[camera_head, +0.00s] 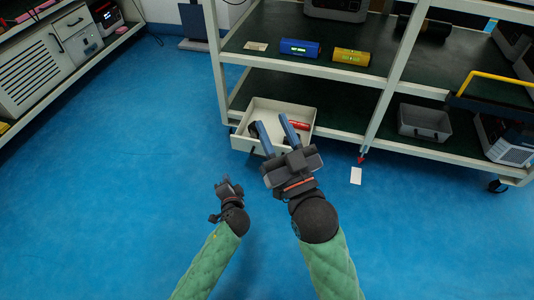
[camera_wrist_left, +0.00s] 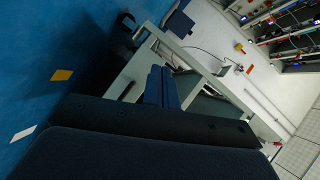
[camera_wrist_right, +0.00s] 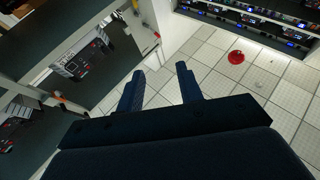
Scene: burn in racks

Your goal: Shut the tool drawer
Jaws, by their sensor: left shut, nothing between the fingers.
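The tool drawer (camera_head: 262,106) is a white open-topped box standing out from the lower part of the rack in the head view. It holds a red item (camera_head: 299,124) and some dark items that are partly hidden. My right gripper (camera_head: 270,119) is open, with two blue fingers apart, and overlaps the drawer's front part in the picture. I cannot tell whether it touches. Its spread fingers also show in the right wrist view (camera_wrist_right: 159,80). My left gripper (camera_head: 226,180) is shut and empty, in front of the drawer and lower left. Its fingers are together in the left wrist view (camera_wrist_left: 160,72).
The white-framed rack (camera_head: 398,60) carries a blue device (camera_head: 299,48), a yellow device (camera_head: 351,57) and a grey bin (camera_head: 424,122). A white card (camera_head: 355,175) lies on the floor. Another rack (camera_head: 75,62) stands at the left. The blue floor between is clear.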

